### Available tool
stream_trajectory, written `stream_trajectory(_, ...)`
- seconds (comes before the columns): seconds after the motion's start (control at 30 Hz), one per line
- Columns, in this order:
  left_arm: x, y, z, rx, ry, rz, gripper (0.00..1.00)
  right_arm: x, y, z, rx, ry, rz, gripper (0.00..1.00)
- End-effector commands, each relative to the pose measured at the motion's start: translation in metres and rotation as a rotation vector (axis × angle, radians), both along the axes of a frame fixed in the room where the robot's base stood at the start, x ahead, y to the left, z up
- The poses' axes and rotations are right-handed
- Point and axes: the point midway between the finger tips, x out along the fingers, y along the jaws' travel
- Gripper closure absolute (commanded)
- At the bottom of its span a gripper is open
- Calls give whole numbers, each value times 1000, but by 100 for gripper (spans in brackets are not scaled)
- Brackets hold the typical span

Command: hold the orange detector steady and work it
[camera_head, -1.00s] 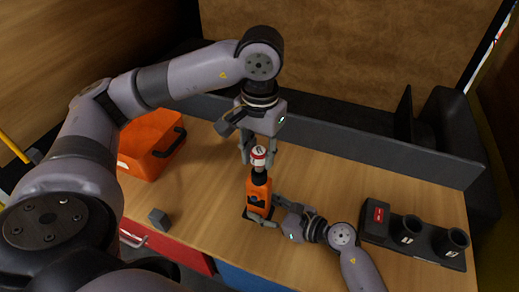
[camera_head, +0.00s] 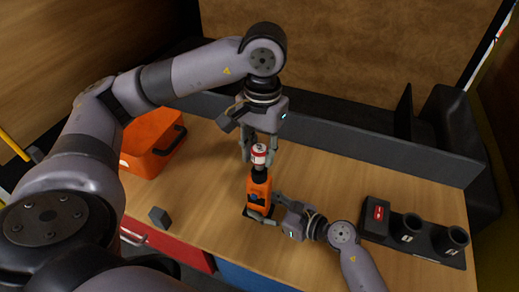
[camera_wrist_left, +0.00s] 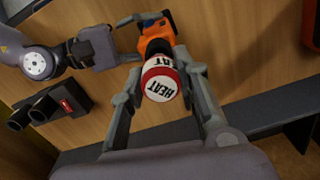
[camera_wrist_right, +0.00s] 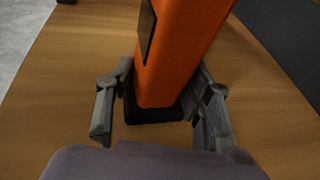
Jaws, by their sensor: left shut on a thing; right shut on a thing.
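The orange detector (camera_head: 258,186) stands upright over the wooden table, with a dark neck and a red-and-white cap (camera_head: 259,154) on top. The cap reads HEAT in the left wrist view (camera_wrist_left: 160,82). My left gripper (camera_head: 259,158) comes from above and is shut on the cap, one finger on each side. My right gripper (camera_head: 262,209) comes from the right and is shut around the lower orange body, which fills the right wrist view (camera_wrist_right: 175,55). The black base of the detector (camera_wrist_right: 153,113) shows between its fingers; whether it touches the table is unclear.
An orange case (camera_head: 150,148) stands at the table's left, with a small dark cube (camera_head: 159,216) near the front edge. A black holder (camera_head: 432,240) with two round cups and a red-marked block stands at right. A dark low wall (camera_head: 350,140) runs along the back.

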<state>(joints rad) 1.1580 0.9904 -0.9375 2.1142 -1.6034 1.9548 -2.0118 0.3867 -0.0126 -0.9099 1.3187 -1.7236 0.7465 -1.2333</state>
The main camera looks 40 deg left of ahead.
Motion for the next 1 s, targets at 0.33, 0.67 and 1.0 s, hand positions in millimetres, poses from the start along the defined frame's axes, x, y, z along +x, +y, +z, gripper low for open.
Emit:
stream_trajectory(0.33, 0, 0, -1, 0, 0, 0, 99, -4, -4, -12, -19, 14, 5, 68)
stream_trajectory(0.67, 0, 0, -4, -1, 0, 0, 99, -4, -4, -12, -19, 14, 5, 68)
stream_trajectory(1.0, 0, 0, -13, 0, 0, 0, 99, -4, -4, -12, -19, 14, 5, 68)
